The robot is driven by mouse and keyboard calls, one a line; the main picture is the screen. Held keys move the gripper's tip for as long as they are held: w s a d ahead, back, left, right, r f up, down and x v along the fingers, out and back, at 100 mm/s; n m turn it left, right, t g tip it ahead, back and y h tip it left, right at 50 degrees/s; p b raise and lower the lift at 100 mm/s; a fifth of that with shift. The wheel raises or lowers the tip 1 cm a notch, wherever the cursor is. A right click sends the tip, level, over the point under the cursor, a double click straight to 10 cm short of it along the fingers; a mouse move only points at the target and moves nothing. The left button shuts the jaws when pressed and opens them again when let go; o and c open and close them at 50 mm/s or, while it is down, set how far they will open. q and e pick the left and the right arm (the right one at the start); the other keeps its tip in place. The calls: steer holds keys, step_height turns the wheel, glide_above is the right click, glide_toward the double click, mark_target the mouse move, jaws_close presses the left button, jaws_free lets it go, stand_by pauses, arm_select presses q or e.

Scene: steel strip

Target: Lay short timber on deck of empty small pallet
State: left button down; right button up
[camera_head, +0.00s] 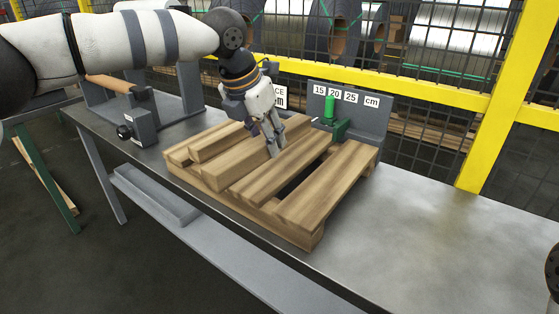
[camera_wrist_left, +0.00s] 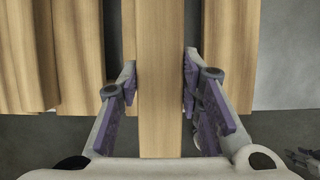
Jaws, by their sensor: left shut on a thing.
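The small wooden pallet (camera_head: 325,190) sits on the steel bench, its slatted deck facing up. The short timber (camera_head: 225,172) is a pale, squared length over the deck, parallel to its boards. My left gripper (camera_head: 272,148) comes down from above and is shut on the timber. In the left wrist view the timber (camera_wrist_left: 160,110) runs between the two fingers (camera_wrist_left: 160,95), with deck boards on both sides. I cannot tell whether its underside touches the deck. My right gripper is not clearly seen.
A grey stop with a number label (camera_head: 350,112) and green parts stands behind the pallet. A grey fixture (camera_head: 140,118) is at the left. The bench is clear to the right (camera_head: 440,240). A yellow-framed mesh fence (camera_head: 430,92) runs behind.

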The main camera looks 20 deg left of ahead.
arm_select(q)
steer(key=w+f, duration=0.1)
steer(key=w+d+f, duration=0.1)
steer(key=f, duration=0.1)
steer(key=shift+w+d, duration=0.1)
steer(key=shift+w+f, duration=0.2)
steer(key=shift+f, duration=1.4)
arm_select(e)
steer(key=shift+s+f, duration=0.35)
arm_select(q)
steer(key=shift+d+f, duration=0.1)
steer(key=c, duration=1.1)
jaws_free()
